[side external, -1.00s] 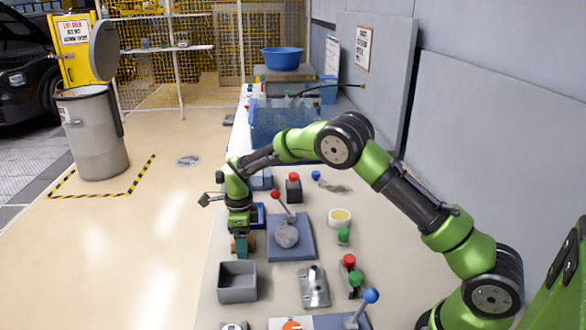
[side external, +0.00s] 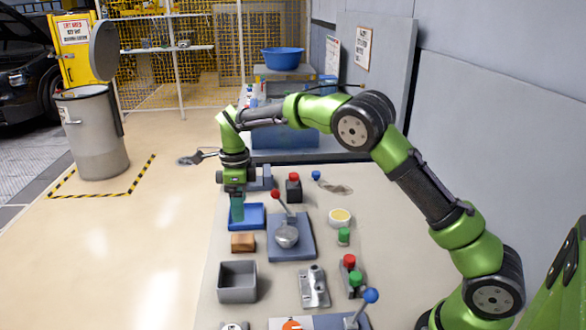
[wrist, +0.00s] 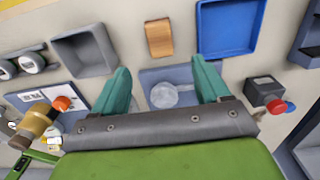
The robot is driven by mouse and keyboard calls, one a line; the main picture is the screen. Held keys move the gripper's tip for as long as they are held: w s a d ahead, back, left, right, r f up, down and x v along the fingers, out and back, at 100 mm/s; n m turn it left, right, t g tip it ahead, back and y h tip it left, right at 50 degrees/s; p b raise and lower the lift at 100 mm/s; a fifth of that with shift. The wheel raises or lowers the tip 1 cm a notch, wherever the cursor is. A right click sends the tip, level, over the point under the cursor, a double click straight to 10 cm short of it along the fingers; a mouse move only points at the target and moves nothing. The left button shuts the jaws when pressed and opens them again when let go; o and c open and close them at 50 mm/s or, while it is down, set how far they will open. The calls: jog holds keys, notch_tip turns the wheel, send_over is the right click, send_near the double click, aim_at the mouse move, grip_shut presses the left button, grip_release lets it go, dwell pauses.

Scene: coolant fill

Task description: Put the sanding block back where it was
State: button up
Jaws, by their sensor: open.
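The sanding block (side external: 243,242), a small orange-brown block, lies flat on the bench between the blue tray (side external: 257,218) and the grey open box (side external: 238,281), apart from both. In the wrist view the block (wrist: 159,38) lies beyond my fingertips, with the blue tray (wrist: 228,28) on its right and the grey box (wrist: 84,52) on its left. The tray looks empty. My gripper (side external: 237,212) is raised above the tray area, pointing down. Its teal fingers (wrist: 162,78) are spread wide with nothing between them.
A lever fixture (side external: 288,238) with a red knob and round metal cup stands right of the block. A black box with a red button (side external: 293,187), a yellow-topped cup (side external: 340,217) and a metal plate (side external: 314,288) are nearby. The bench's left edge is close to the block.

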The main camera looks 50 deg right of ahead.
jog(key=s+d+r+n+t+y, duration=0.15)
jog(key=s+r+n+t, duration=0.25)
jog(key=s+r+n, duration=0.95)
jog(key=s+a+f+n+t, duration=0.1)
jog(key=s+n+t, duration=0.2)
jog(key=s+n, duration=0.6)
jog(key=s, duration=0.7)
jog(key=shift+s, duration=0.2)
